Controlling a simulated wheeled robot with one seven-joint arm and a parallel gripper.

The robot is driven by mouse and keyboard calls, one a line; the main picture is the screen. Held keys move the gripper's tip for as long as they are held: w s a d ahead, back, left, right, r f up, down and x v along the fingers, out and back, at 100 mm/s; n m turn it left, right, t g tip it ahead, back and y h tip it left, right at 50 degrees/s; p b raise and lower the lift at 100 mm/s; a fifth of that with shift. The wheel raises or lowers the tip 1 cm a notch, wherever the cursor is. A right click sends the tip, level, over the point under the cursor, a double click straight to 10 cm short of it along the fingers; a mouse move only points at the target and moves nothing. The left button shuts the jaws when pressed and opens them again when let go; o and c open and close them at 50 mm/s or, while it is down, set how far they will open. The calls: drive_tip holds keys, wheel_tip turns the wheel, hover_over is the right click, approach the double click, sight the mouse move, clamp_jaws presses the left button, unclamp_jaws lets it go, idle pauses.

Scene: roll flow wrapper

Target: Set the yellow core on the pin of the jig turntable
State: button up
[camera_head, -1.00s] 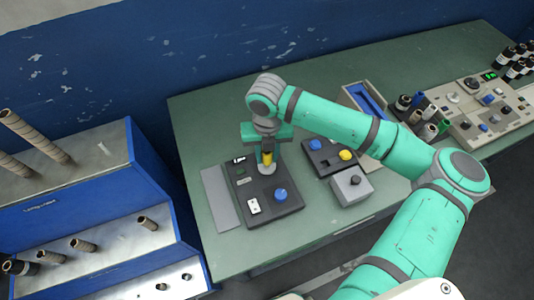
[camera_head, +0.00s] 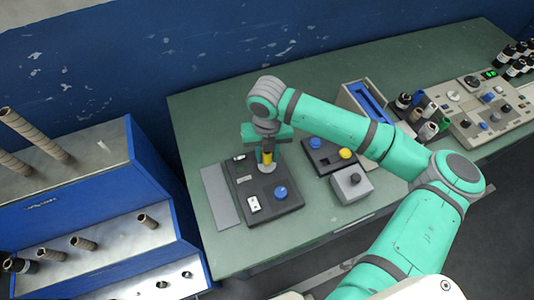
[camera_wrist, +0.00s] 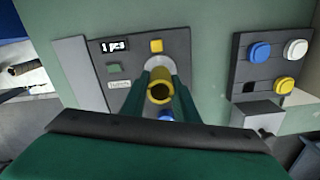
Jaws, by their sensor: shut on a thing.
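My gripper (camera_head: 266,152) is shut on the yellow core (camera_head: 267,158), which stands roughly upright between the fingers. In the wrist view my gripper (camera_wrist: 162,90) shows its two green fingers on either side of the core (camera_wrist: 160,92), and the core's open top faces the camera. The core is over the pale round turntable (camera_head: 266,169) of the dark jig (camera_head: 286,206). The core and fingers hide the pin, so I cannot tell whether the core is around it or just above it.
A blue knob (camera_head: 281,193) and a white switch (camera_head: 254,204) are on the jig. A dark button panel (camera_head: 319,153) and a grey box with a black knob (camera_head: 351,184) stand to its right. A grey plate (camera_head: 220,195) lies at its left.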

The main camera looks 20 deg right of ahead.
drive_tip(key=shift+f, duration=0.95)
idle(0.3)
drive_tip(key=o, duration=1.6)
drive_tip(key=shift+r, duration=4.05)
